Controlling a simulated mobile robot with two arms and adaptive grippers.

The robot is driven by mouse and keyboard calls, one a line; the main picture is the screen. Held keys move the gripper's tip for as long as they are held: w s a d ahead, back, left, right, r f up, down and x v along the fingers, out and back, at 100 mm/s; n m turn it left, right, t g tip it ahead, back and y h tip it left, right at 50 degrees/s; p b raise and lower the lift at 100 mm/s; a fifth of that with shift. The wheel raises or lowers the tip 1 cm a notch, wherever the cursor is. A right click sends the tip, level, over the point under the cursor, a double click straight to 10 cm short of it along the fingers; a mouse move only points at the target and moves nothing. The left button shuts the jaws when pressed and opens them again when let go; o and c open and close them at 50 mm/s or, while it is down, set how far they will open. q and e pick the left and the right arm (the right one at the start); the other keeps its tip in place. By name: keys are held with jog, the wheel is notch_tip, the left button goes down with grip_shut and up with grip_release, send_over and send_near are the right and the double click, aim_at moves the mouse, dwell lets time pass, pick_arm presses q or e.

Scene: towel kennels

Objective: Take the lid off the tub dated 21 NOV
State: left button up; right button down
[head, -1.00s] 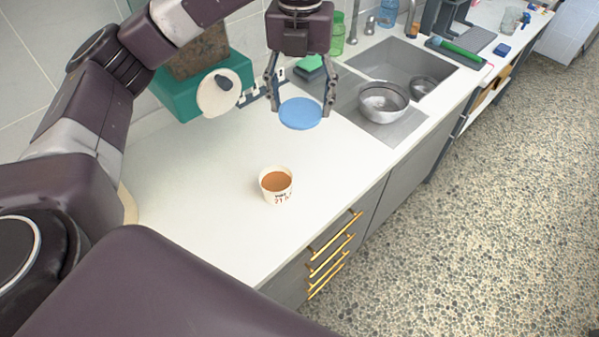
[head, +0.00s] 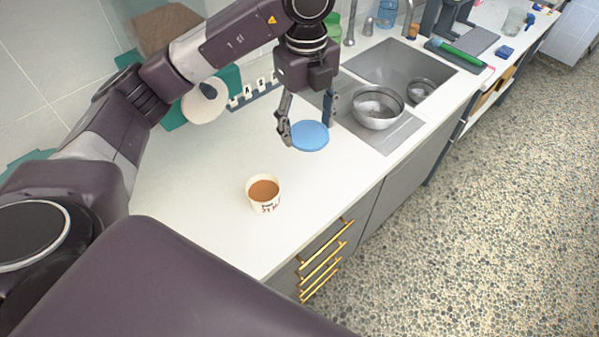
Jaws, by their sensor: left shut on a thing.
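The tub (head: 264,203) is a small white cup with dark hand-lettered writing, only partly readable, on its front. It stands upright and open on the white counter, and its orange-brown contents show. My left gripper (head: 308,133) is shut on a round blue lid (head: 310,137), with a finger on either side of its rim. The lid is behind and to the right of the tub, apart from it and close over the counter. I cannot tell whether it touches the counter. My right gripper is not in view.
The counter (head: 200,225) is clear around the tub. A sink (head: 400,65) with a steel bowl (head: 377,108) lies to the right of the lid. A paper roll (head: 205,103) and a row of lettered hooks (head: 255,88) are at the back. Drawers with brass handles (head: 325,245) are in front.

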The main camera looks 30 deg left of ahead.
aim_at(306, 182)
pick_arm(q)
notch_tip(306, 182, down, 16)
jog(key=p, duration=0.3)
jog(key=shift+f, duration=0.4)
jog(key=shift+f, duration=0.2)
jog(key=o, duration=0.4)
jog(key=shift+r, duration=0.2)
